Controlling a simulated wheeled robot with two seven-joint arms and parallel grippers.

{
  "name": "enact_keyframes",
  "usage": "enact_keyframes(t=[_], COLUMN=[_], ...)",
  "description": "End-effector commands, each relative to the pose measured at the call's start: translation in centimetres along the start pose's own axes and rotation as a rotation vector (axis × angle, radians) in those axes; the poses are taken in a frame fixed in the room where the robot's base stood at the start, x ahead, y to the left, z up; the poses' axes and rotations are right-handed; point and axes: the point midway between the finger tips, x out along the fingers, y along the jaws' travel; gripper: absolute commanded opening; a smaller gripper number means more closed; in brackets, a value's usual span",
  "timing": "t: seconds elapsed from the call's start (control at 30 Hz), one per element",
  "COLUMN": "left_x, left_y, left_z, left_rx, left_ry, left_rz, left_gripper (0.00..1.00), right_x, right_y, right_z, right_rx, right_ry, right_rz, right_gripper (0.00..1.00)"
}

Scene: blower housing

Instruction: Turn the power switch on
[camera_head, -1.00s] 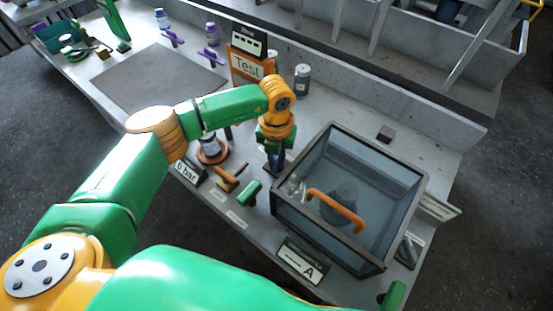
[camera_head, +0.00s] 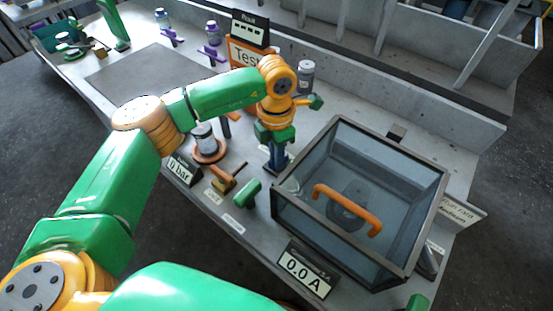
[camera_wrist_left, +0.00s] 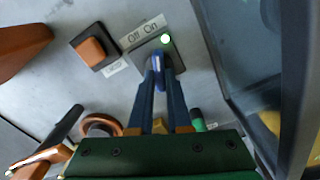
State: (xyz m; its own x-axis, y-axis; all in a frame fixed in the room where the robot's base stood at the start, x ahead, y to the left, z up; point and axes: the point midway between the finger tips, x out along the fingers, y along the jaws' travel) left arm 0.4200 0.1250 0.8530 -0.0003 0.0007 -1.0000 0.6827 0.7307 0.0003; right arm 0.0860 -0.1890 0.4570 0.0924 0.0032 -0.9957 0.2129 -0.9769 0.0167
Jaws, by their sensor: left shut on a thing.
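The power switch (camera_wrist_left: 158,62) is in the left wrist view, on a dark plate under an "Off On" label (camera_wrist_left: 143,32). A round indicator lamp (camera_wrist_left: 165,38) glows white-green by the "On" side. My left gripper (camera_wrist_left: 160,85) points at the switch, its blue fingers close around the small lever. The fingertips hide part of the lever. In the head view my left gripper (camera_head: 275,165) reaches down to the bench left of the glass box, and the switch is hidden beneath it. The ampere display (camera_head: 306,270) reads 0.0 A. My right gripper is not in view.
The glass box (camera_head: 360,200) with an orange handle (camera_head: 347,208) stands close right of my left gripper. A pressure display (camera_head: 183,169) reads 0 bar. A green-handled lever (camera_head: 247,193) and an orange-brown square button (camera_wrist_left: 92,50) are nearby.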

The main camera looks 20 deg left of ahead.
Motion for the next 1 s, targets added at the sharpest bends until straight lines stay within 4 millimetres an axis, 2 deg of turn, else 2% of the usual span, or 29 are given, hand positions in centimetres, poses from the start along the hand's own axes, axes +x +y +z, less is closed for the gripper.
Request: enact_keyframes(t=[0.3, 0.87, 0.9, 0.97, 1.0], left_x=[-0.06, -0.16, -0.16, -0.14, -0.13], left_y=[0.11, 0.13, 0.12, 0.12, 0.11], left_z=[0.11, 0.12, 0.11, 0.1, 0.09], left_rx=[0.112, 0.137, 0.137, 0.136, 0.136], left_ry=[-0.005, -0.005, -0.005, -0.004, -0.004], left_rz=[0.002, 0.002, 0.002, 0.002, 0.002], left_gripper=[0.0, 0.0, 0.27, 0.43, 0.46], right_x=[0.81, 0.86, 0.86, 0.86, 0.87], right_y=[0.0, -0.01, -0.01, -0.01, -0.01], right_z=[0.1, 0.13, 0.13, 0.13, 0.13], right_rx=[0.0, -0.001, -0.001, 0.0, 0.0], right_ry=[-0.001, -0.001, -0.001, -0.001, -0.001], right_rz=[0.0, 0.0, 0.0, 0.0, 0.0], right_gripper=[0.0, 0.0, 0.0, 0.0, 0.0])
